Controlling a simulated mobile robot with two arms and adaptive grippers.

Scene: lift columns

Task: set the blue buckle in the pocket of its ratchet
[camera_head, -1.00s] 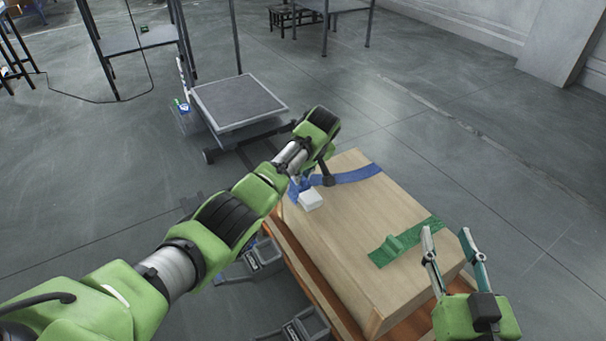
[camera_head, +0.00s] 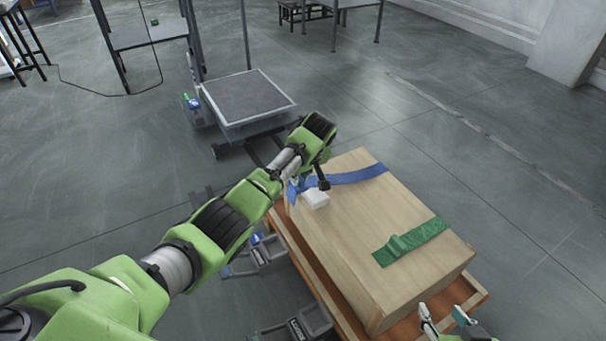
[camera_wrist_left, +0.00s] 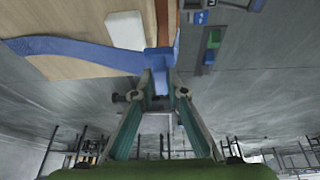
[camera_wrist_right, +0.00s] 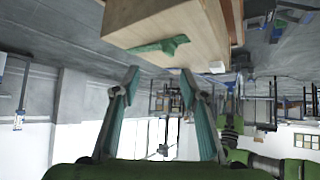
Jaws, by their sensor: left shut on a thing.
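My left gripper (camera_wrist_left: 158,95) is shut on the blue buckle (camera_wrist_left: 160,78) at the end of the blue strap (camera_head: 355,176). The buckle hangs beside the crate's edge; in the head view my arm mostly hides it. A grey ratchet with a blue mark (camera_head: 257,239) sits low beside the crate, below and apart from the buckle. The left wrist view shows a blue-marked part (camera_wrist_left: 200,17) at upper right. Whether its pocket is empty cannot be told. My right gripper (camera_wrist_right: 158,77) is open and empty near the crate's front end.
The wooden crate (camera_head: 345,240) stands on an orange-brown base (camera_head: 465,296). A green strap (camera_head: 425,238) lies across it, and a white block (camera_head: 316,200) sits near the blue strap. Another grey ratchet (camera_head: 308,322) is lower down. A grey platform cart (camera_head: 248,97) stands behind.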

